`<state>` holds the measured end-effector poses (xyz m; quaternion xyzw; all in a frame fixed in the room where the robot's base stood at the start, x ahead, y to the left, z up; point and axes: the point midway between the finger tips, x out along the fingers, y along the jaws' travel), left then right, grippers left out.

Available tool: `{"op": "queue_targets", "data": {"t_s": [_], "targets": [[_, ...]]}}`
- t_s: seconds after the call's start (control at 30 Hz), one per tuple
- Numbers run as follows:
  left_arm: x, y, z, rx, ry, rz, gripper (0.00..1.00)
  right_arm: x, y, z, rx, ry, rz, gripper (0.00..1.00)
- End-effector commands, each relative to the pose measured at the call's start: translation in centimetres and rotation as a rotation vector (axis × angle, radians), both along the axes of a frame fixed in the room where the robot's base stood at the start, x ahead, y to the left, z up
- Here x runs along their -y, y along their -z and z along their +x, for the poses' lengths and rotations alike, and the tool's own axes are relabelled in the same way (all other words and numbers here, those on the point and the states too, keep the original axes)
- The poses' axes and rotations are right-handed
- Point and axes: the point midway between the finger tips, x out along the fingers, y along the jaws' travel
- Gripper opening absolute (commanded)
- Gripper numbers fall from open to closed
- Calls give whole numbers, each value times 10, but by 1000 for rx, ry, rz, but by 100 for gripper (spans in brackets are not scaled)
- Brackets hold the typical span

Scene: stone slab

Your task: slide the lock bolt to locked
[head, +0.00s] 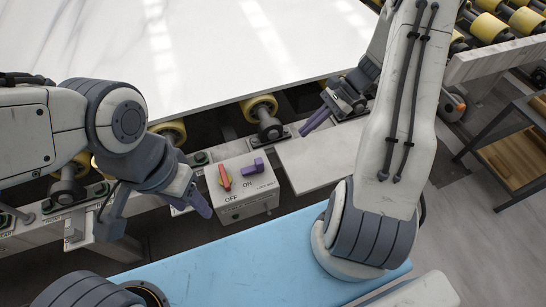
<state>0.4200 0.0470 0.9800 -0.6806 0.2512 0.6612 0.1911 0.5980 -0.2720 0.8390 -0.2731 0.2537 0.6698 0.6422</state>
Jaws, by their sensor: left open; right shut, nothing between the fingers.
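The switch box (241,188) is a small grey-white box with OFF and ON printed on its top. A red rotary switch (225,177) stands on its left part. The purple lock bolt (253,167) lies on the top right of the box, beside the printed lock marking. My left gripper (158,211) is open, just left of the box, with one purple-tipped finger close to the box's left side. My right gripper (323,114) is shut and empty, to the right of and beyond the box, apart from the bolt.
A large white stone slab (200,50) rests behind on yellow-ringed rollers (261,110). A flat grey plate (322,158) lies right of the box. A light blue surface (255,255) lies in front. A dark-framed shelf (510,140) stands at right.

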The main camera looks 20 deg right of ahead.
Motion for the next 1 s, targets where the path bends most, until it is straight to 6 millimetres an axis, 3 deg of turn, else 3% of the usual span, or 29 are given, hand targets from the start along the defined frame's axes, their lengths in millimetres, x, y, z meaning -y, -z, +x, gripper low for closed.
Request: {"op": "queue_targets", "data": {"t_s": [0.17, 0.53, 0.67, 1.0], "targets": [[0, 3, 0, 0, 0, 0, 50, 10, 8, 0, -13, 51, 17, 0], [0, 2, 0, 0, 0, 0, 50, 5, 11, 0, -13, 46, 18, 0], [0, 2, 0, 0, 0, 0, 50, -7, 22, -1, -15, 45, 20, 0], [0, 2, 0, 0, 0, 0, 50, -60, 71, -1, -17, 43, 19, 0]]}}
